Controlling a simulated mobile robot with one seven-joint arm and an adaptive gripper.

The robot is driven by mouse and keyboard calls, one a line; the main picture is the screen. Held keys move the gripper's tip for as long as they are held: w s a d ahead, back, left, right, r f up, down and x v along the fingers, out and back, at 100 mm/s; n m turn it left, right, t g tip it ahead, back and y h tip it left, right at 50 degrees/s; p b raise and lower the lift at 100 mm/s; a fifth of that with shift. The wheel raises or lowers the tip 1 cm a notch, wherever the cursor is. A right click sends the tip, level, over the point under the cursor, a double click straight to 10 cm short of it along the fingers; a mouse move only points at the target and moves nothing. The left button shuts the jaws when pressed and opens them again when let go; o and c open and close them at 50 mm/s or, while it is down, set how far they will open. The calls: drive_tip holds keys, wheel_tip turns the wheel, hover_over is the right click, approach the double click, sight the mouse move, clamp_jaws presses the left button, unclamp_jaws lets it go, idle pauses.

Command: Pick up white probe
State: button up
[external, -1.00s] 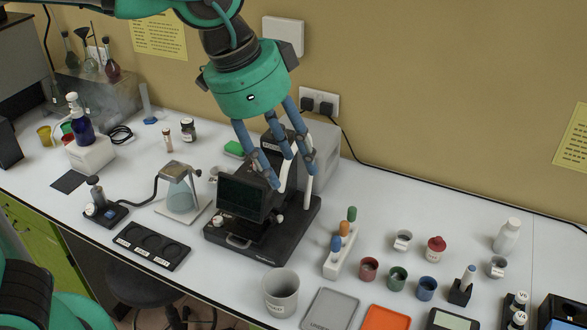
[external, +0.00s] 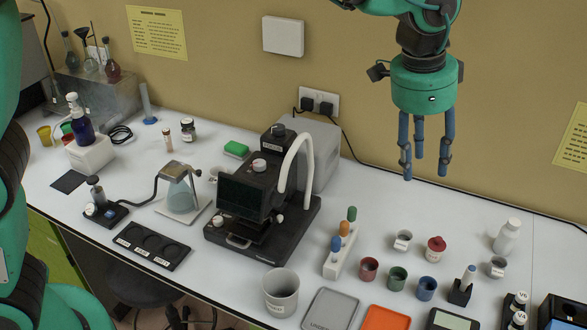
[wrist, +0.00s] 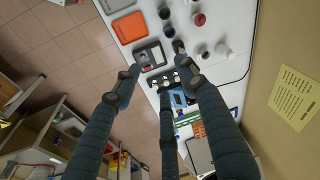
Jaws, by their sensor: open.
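My gripper (external: 424,168) is open and empty, fingers pointing down, high above the back right of the bench. In the wrist view its three fingers (wrist: 160,76) are spread with nothing between them. A small upright pale item with a bluish part (external: 469,273) stands in a black holder (external: 460,293) at the front right, below and to the right of my gripper. It may be the white probe, but it is too small to be sure. The black holder also shows in the wrist view (wrist: 179,47), near a fingertip. A meter with a screen (external: 452,320) lies in front of it.
An orange tray (external: 386,318), a grey tray (external: 331,309) and several coloured cups (external: 398,279) lie left of the holder. Small bottles (external: 516,307) and a white bottle (external: 507,236) stand to the right. The black instrument (external: 262,240) stands tall at centre.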

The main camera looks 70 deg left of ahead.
drive_tip(key=w+d+f+m+g+p, duration=0.1)
drive_tip(key=w+d+f+p, duration=0.1)
drive_tip(key=w+f, duration=1)
drive_tip(key=m+g+p, duration=0.1)
drive_tip(key=m+p, duration=0.1)
hover_over(461, 262)
wheel_tip(461, 262, down, 13)
drive_tip(key=shift+w+d+r, duration=0.15)
drive_tip(key=shift+f, duration=4.35)
drive_tip(key=shift+f+p, duration=0.45)
drive_tip(key=shift+f, duration=2.1)
drive_tip(key=shift+c, duration=0.5)
